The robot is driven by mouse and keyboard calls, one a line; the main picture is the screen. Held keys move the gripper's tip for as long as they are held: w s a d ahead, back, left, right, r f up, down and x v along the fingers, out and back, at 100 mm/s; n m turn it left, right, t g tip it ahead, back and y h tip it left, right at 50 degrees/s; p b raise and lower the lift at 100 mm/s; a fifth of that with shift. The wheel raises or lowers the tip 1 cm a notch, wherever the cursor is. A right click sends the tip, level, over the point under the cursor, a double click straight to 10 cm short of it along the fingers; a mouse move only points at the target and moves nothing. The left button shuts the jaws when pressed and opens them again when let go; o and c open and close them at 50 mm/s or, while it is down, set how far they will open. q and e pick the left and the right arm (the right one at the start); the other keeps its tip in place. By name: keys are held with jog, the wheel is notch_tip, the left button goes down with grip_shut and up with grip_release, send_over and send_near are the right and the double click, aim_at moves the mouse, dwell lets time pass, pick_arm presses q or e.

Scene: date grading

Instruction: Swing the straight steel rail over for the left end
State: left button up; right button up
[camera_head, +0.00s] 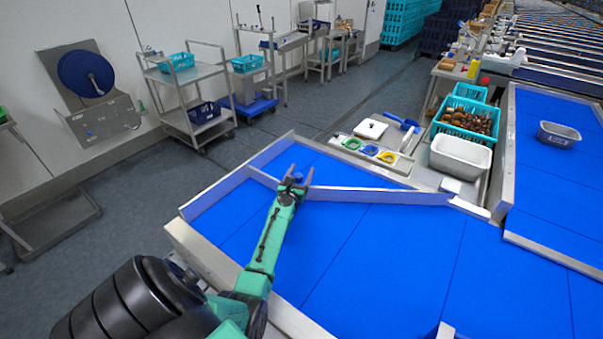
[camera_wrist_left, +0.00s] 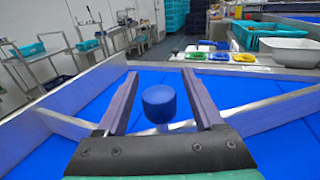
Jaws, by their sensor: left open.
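The straight steel rail (camera_head: 380,196) lies across the blue belt, from the left side wall to the right near the white tub. It also shows in the left wrist view (camera_wrist_left: 258,112), passing behind the knob. A round blue knob (camera_wrist_left: 159,103) stands on a short stem at the rail. My left gripper (camera_head: 299,175) is open at the knob, towards the rail's left end. In the left wrist view the knob appears between the two spread fingers, with gaps on both sides. In the head view the gripper partly hides the knob. My right gripper is not in view.
The belt (camera_head: 400,260) is clear in front of the rail, with steel side walls (camera_head: 235,178) around it. Beyond stand a white tub (camera_head: 460,155), a teal crate (camera_head: 437,128) of dates and small coloured dishes. A grey tub (camera_head: 558,134) sits on the right belt.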

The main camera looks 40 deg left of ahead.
pick_arm(q)
jog(key=shift+w+r, duration=0.1)
jog(key=shift+r, duration=0.05)
grip_shut()
dwell(1.4)
